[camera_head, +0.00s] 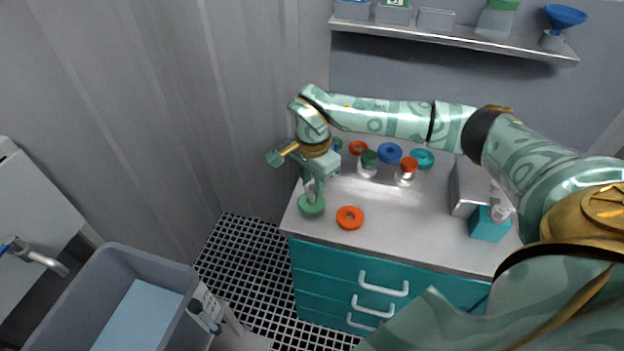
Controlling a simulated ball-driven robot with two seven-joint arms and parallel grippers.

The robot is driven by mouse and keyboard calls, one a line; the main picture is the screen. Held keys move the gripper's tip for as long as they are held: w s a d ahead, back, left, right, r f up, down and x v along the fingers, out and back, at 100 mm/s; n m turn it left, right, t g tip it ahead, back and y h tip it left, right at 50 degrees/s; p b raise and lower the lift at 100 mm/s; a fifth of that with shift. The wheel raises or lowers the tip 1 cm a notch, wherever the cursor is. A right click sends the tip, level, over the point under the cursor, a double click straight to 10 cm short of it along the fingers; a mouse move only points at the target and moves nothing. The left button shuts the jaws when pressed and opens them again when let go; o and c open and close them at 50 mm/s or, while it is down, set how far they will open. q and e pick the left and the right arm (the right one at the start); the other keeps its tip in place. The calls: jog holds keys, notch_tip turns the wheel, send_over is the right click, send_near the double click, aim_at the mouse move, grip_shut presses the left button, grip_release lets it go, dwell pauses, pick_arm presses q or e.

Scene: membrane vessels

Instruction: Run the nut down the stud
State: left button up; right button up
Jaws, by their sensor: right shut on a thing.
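My right gripper (313,193) reaches down at the left front corner of the counter. It is shut on a green nut (311,207), a round ring-like piece at the counter top. The stud under or inside it is hidden by the nut and the fingers, so I cannot tell how far down the nut sits. An orange ring (350,217) lies just to the right, apart from the gripper. My left gripper is not in view.
Behind on the counter (420,220) stand a green-capped piece (368,160), an orange-capped piece (408,166), a blue ring (390,152) and a teal ring (422,158). A metal box (468,188) and teal block (489,225) stand right. The counter's front middle is clear.

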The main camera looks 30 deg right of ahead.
aim_at(313, 189)
jog(key=shift+f+b, duration=0.35)
jog(key=shift+f, duration=1.1)
jog(key=m+p, duration=0.1)
jog(key=m, duration=0.1)
jog(key=m+p, duration=0.1)
jog(key=m, duration=0.2)
jog(key=m+p, duration=0.1)
jog(key=m, duration=0.1)
jog(key=shift+r+m+p, duration=0.3)
jog(key=shift+m+p, duration=0.5)
jog(key=shift+m, duration=0.6)
jog(key=m+p, duration=0.1)
jog(key=m, duration=0.3)
jog(key=shift+p, duration=0.3)
jog(key=m+p, duration=0.2)
jog(key=m, duration=0.3)
jog(key=shift+w, duration=0.1)
jog(key=o, duration=0.8)
jog(key=shift+d+f+m, duration=0.1)
jog(key=shift+m, duration=0.2)
jog(key=shift+o, duration=1.3)
jog(key=shift+f, duration=0.25)
